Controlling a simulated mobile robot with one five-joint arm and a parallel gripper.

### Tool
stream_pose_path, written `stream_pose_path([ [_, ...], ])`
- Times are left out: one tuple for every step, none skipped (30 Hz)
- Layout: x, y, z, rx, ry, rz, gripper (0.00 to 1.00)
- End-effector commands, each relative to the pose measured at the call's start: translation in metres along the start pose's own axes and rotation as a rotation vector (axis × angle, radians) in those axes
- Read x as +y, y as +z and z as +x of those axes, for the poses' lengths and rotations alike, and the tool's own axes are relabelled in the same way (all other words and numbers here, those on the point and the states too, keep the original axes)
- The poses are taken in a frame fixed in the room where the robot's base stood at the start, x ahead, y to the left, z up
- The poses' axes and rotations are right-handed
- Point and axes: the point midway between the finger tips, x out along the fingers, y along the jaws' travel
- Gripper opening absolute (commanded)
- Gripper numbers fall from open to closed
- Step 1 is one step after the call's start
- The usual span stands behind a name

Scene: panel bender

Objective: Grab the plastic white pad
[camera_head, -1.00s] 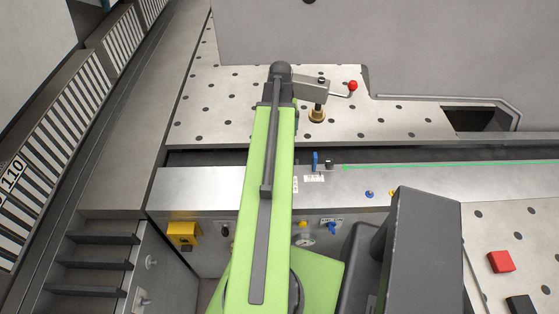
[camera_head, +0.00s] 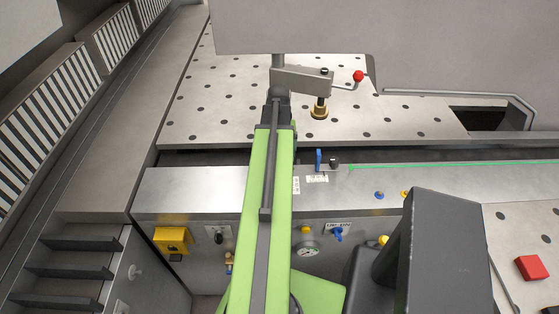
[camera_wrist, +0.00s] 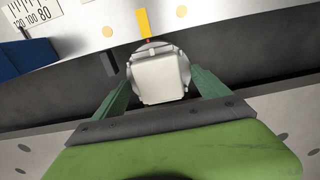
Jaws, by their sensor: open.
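The white pad (camera_wrist: 160,80) shows in the wrist view as a square white block with rounded edges, in front of a round grey metal piece. My gripper (camera_wrist: 161,76) is open, with one green finger on each side of the pad. I cannot tell for certain whether either finger touches it. In the head view the pad cannot be made out, and my gripper is mostly hidden behind my own green arm, near the slot in the machine bed.
A clamp with a red ball handle (camera_head: 358,76) stands on the perforated plate (camera_head: 215,95). A blue piece (camera_head: 319,160) and a dark knob stand by the front ledge. A red block (camera_head: 532,267) lies at right. In the wrist view, a blue block (camera_wrist: 22,58) sits left beside a printed scale.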

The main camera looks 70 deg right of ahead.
Motion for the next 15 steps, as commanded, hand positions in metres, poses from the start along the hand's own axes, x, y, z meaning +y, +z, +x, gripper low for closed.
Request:
stream_pose_path([
  [0.0000, 0.0000, -0.0009, 0.000, 0.000, 0.000, 0.85],
  [0.0000, 0.0000, -0.0017, 0.000, 0.000, 0.000, 0.85],
  [0.0000, 0.0000, -0.0020, 0.000, 0.000, 0.000, 0.85],
  [-0.0001, 0.0000, -0.0021, 0.000, 0.000, 0.000, 0.85],
  [-0.0001, 0.0000, -0.0021, 0.000, 0.000, 0.000, 0.83],
  [-0.0001, 0.0000, -0.0021, 0.000, 0.000, 0.000, 0.78],
  [-0.0001, 0.0000, -0.0021, 0.000, 0.000, 0.000, 0.74],
  [-0.0002, 0.0000, -0.0022, 0.000, 0.000, 0.000, 0.70],
  [-0.0002, 0.0000, -0.0022, 0.000, 0.000, 0.000, 0.65],
  [-0.0002, 0.0000, -0.0021, 0.000, 0.000, 0.000, 0.61],
  [-0.0002, 0.0000, -0.0021, 0.000, 0.000, 0.000, 0.57],
  [-0.0003, 0.0000, -0.0021, 0.000, 0.000, 0.000, 0.51],
  [-0.0003, 0.0000, -0.0021, 0.000, 0.000, 0.000, 0.47],
  [-0.0003, 0.0000, -0.0021, 0.000, 0.000, 0.000, 0.44],
  [-0.0004, 0.0001, -0.0021, 0.000, 0.000, 0.000, 0.38],
])
